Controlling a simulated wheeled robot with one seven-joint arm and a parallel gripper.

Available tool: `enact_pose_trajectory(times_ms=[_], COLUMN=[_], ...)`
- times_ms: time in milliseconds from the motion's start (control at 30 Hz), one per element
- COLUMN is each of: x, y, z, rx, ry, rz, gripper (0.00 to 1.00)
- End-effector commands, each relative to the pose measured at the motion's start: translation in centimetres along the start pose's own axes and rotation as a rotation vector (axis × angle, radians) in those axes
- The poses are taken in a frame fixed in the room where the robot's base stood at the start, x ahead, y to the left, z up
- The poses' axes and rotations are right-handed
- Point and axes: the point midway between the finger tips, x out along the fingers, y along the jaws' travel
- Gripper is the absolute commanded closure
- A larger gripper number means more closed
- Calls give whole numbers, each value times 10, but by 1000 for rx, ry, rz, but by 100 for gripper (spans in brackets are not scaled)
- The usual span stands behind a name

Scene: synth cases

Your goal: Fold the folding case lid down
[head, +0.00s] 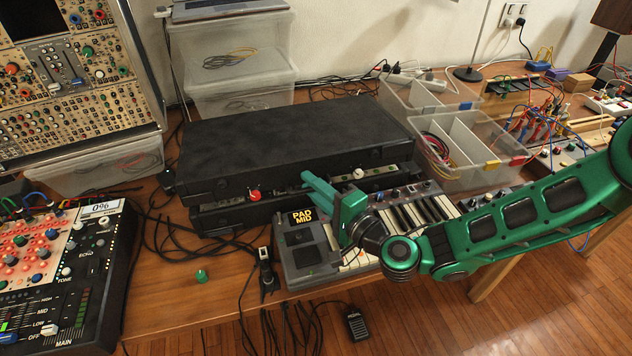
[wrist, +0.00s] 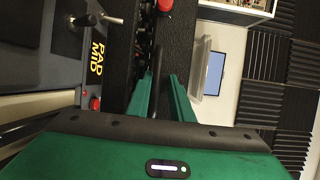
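The black folding case (head: 290,125) lies on the wooden table in the head view. Its lid is low over the base, nearly flat, with a gap along the front. A strip of panel with a red knob (head: 254,195) and a white knob (head: 358,173) shows in that gap. My green gripper (head: 306,178) is at the front of the case, near the middle of the gap. In the wrist view the two fingers (wrist: 161,78) stand apart, with a dark curved handle-like piece between them. I cannot tell whether they touch it. The hinge side is hidden.
A keyboard with a "PAD MID" label (head: 302,217) sits right in front of the case, under my gripper. Clear bins (head: 470,148) stand to the right and more (head: 232,65) behind. A mixer (head: 65,265) and a modular rack (head: 75,85) are at the left. Cables hang at the table's front edge.

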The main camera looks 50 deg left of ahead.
Motion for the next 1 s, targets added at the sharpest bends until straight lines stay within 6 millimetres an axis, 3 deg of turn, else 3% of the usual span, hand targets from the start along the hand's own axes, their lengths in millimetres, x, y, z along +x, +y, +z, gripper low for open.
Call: enact_pose_trajectory(times_ms=[33,233,700,1000], x=[5,-5,-89,-110], y=[-7,-7,-1,-1], z=[5,4,-4,-4], rx=[1,2,6,2], ry=[-9,-7,0,-1], rz=[-15,-13,-3,-3], gripper=[82,82,82,82])
